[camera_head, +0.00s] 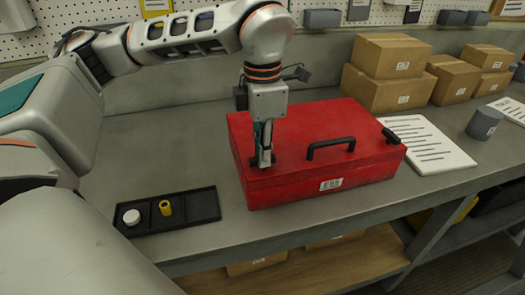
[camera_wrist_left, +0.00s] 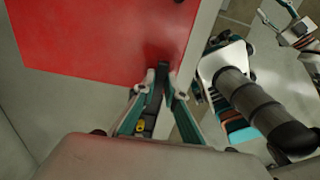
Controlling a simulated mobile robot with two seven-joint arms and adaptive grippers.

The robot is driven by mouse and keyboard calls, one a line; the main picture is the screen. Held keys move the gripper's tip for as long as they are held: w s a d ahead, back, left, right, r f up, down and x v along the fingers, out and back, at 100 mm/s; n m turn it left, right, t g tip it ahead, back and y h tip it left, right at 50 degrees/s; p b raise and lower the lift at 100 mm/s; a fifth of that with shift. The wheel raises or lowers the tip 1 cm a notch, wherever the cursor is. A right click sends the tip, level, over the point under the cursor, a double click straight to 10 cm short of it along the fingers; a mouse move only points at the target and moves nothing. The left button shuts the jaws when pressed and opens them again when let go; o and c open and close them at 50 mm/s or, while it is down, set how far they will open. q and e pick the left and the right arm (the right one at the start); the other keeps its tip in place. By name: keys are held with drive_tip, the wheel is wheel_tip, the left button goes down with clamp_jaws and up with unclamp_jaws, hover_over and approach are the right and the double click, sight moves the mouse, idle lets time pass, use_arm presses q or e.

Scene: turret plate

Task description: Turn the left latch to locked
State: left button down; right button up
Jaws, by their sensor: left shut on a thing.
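A red case (camera_head: 300,140) with a black handle (camera_head: 331,147) lies shut on the grey workbench. Its right latch (camera_head: 390,136) is a black bar near the front right corner. My left gripper (camera_head: 263,158) points down at the front left of the lid and is shut on the left latch. In the left wrist view, the dark left latch (camera_wrist_left: 160,82) stands between the two fingers (camera_wrist_left: 156,100), at the edge of the red case (camera_wrist_left: 95,35). The fingers hide most of the latch in the head view, so its exact angle is hard to tell.
A black tray (camera_head: 206,203) with a white round piece (camera_head: 131,217) and a yellow cylinder (camera_head: 165,208) lies left of the case. Bench behind the case is free.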

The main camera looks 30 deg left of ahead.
use_arm(q)
drive_tip(key=c, duration=2.1)
unclamp_jaws()
wheel_tip(320, 180, up, 12)
drive_tip(key=shift+r, duration=0.1)
drive_tip(key=shift+s, duration=0.1)
